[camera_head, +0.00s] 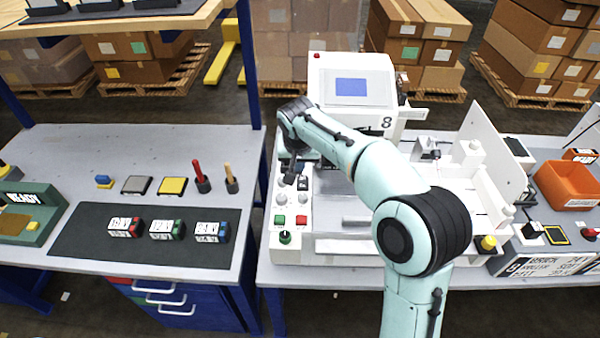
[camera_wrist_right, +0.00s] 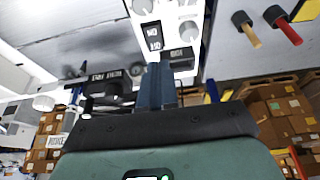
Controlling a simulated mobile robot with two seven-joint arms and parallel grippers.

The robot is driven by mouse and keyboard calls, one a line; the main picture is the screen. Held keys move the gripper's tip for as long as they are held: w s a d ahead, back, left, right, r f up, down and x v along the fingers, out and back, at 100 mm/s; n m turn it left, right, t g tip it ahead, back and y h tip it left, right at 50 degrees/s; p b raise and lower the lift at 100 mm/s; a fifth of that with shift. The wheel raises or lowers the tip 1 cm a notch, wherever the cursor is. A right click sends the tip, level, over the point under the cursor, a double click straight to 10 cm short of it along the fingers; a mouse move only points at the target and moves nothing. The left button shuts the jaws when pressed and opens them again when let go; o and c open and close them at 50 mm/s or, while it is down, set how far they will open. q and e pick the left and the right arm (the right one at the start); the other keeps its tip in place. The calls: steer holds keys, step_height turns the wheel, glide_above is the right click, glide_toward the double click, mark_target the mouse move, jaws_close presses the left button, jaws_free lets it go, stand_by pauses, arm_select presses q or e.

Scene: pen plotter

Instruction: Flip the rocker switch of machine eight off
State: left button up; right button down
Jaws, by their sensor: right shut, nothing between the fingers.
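Machine eight (camera_head: 349,90) is a white machine marked with an 8, with a control panel (camera_head: 291,225) down its left side. The rocker switch (camera_head: 303,183) is small and black at the upper part of this panel. In the right wrist view the rocker switch (camera_wrist_right: 152,36) carries white ON and OFF lettering; its tilt is hard to tell. My right gripper (camera_head: 289,179) points down at the panel, close beside the switch. In the right wrist view its fingers (camera_wrist_right: 156,68) are shut and empty, tips just short of the switch; contact cannot be told. My left gripper is not in view.
The panel also has grey knobs, a green button (camera_head: 281,219), a red button (camera_head: 301,219) and a green knob (camera_head: 285,237). A table on the left holds a black mat (camera_head: 90,247) with several small blocks. An orange bin (camera_head: 568,190) stands at the right.

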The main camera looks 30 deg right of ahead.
steer(key=v, duration=0.6)
steer(key=shift+s+d, duration=0.15)
steer(key=shift+d, duration=0.2)
